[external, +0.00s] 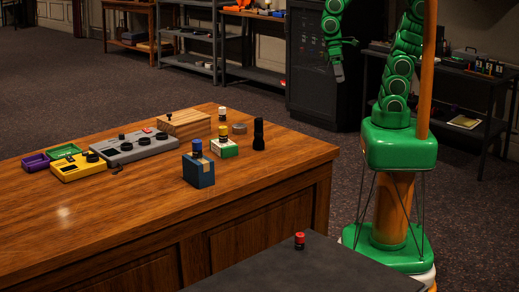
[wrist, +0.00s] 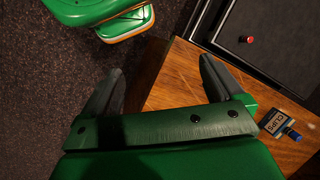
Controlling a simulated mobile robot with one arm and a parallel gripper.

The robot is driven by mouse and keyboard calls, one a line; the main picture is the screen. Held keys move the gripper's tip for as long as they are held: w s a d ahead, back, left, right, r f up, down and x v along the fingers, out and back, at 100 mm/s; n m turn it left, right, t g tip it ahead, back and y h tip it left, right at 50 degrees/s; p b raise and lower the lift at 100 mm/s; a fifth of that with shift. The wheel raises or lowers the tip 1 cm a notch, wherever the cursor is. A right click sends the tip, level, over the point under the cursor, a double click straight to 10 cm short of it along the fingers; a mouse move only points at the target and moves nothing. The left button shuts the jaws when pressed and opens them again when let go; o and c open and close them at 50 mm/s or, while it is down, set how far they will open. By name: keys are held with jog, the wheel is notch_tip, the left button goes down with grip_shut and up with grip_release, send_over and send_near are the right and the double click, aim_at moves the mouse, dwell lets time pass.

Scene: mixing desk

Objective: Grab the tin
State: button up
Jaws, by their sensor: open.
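No item is plainly marked as a tin. A small, low, round brownish-grey thing (external: 239,128) on the wooden desk could be the tin, but I cannot tell for sure. In the external view my gripper (external: 339,75) hangs in the air beyond the desk's far right side, well apart from this thing. In the wrist view my gripper (wrist: 162,68) has its two fingers wide apart with nothing between them. The round thing is not visible in the wrist view.
Near it on the desk (external: 130,205) stand a black bottle (external: 259,135), a green-and-white box (external: 224,147), a blue box (external: 198,169), a wooden block (external: 185,123) and a grey control box (external: 135,147). A red-topped jar (external: 299,241) stands on a dark surface. The desk's front is clear.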

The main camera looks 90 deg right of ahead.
jog(key=w+a+f+m+y, duration=0.1)
jog(key=w+a+m+y, duration=0.15)
jog(key=w, duration=0.35)
jog(key=w+a+f+m+y, duration=0.1)
jog(key=w+a+m+y, duration=0.15)
jog(key=w, duration=0.35)
jog(key=m+t+y, duration=0.3)
jog(key=m+t, duration=0.7)
jog(key=m, duration=0.8)
send_near(242, 125)
jog(key=shift+w+a+f, duration=0.1)
jog(key=shift+w+f, duration=0.1)
jog(key=shift+w, duration=0.25)
jog(key=shift+w+a+f, duration=0.1)
jog(key=shift+w+f, duration=0.1)
jog(key=shift+w, duration=0.3)
jog(key=shift+x, duration=1.3)
jog(key=a, duration=0.1)
jog(key=a+f, duration=0.1)
jog(key=w, duration=0.1)
jog(key=shift+a+f, duration=0.25)
jog(key=shift+a, duration=0.15)
jog(key=shift+x, duration=0.95)
jog(key=shift+c, duration=0.2)
